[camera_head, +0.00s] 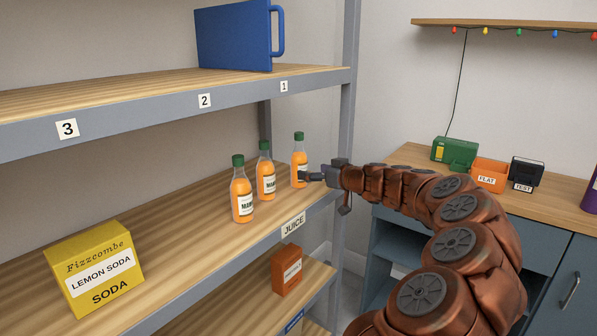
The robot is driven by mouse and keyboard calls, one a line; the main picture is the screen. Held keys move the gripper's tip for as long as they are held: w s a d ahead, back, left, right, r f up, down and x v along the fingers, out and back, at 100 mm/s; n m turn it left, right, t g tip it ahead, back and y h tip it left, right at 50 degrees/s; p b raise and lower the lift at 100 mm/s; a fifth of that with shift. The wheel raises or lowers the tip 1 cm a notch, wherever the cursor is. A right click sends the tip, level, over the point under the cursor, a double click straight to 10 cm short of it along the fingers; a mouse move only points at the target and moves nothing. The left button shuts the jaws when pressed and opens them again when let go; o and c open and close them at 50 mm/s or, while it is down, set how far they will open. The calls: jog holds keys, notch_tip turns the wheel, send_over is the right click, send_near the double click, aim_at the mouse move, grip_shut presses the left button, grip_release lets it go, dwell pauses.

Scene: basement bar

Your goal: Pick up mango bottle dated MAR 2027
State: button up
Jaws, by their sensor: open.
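Three orange mango bottles with green caps and white labels stand upright on the middle shelf board (190,262): a near one (242,190), a middle one (266,172) and a far right one (299,160). The labels begin with "MAN"; any dates are too small to read. My gripper (324,194) is open at the right end of this shelf. One dark finger reaches left to the far right bottle and overlaps its label; the other finger hangs down, apart from it. I cannot tell whether the finger touches the bottle. No bottle is held.
A yellow lemon soda box (95,271) sits on the same shelf at front left. A shelf upright (346,105) stands close behind my gripper. An orange-brown box (287,270) is on the shelf below. A blue container (235,35) is above. A counter (405,160) with small boxes is at right.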

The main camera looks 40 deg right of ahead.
aim_at(305, 166)
jog(key=shift+d+n, duration=0.1)
jog(key=shift+n, duration=0.2)
jog(key=shift+x, duration=1.05)
jog(key=shift+d+r+p+x, duration=0.15)
jog(key=shift+p+x, duration=0.1)
jog(key=shift+x, duration=0.65)
jog(key=shift+d+r+p+x, duration=0.1)
jog(key=shift+r+p+x, duration=0.1)
jog(key=shift+x, duration=0.7)
jog(key=shift+d+r+p+x, duration=0.15)
jog(key=shift+p+x, duration=0.1)
jog(key=shift+x, duration=0.7)
jog(key=shift+w, duration=0.1)
jog(key=shift+c, duration=0.4)
jog(key=c, duration=1.5)
